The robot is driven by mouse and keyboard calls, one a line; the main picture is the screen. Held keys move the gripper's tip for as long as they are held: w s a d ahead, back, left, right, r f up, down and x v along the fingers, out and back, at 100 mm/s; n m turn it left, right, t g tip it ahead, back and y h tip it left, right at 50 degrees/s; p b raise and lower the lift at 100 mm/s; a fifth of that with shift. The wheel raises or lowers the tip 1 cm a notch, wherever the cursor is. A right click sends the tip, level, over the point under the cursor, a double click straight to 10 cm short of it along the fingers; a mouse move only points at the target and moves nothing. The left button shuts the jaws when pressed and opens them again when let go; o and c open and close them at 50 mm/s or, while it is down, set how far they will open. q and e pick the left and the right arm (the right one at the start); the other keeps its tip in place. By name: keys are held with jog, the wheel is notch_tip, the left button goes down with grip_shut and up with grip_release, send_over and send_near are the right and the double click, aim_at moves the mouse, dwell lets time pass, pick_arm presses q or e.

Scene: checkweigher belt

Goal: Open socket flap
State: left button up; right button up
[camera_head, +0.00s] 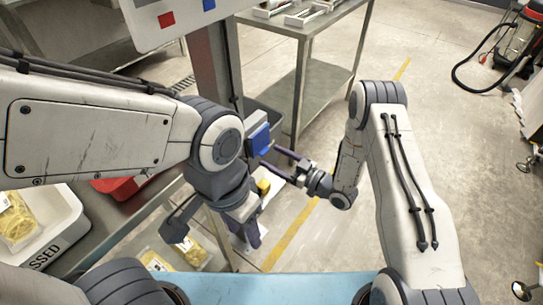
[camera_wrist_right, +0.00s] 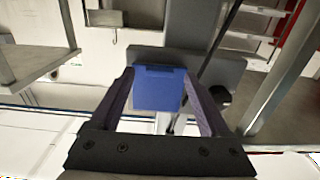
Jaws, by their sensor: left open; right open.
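The blue socket flap (camera_head: 260,140) sits on a grey box fixed to the upright post and looks shut. In the right wrist view the flap (camera_wrist_right: 160,90) faces the camera, with a narrow lip along its top edge. My right gripper (camera_head: 271,157) is open in front of it. Its two purple fingers (camera_wrist_right: 159,76) stand one on each side of the flap; I cannot tell whether they touch it. My left gripper (camera_head: 245,238) is open, lower down, pointing downward below the socket box, with no object visible between its fingers.
A white bin (camera_head: 62,238) with bagged pasta stands at the left, near a red bin (camera_head: 122,186). A display panel (camera_head: 180,14) is above the post. A steel table (camera_head: 325,85) stands behind. A yellow floor line and open floor lie to the right.

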jog(key=shift+x, duration=0.8)
grip_shut()
dwell(0.9)
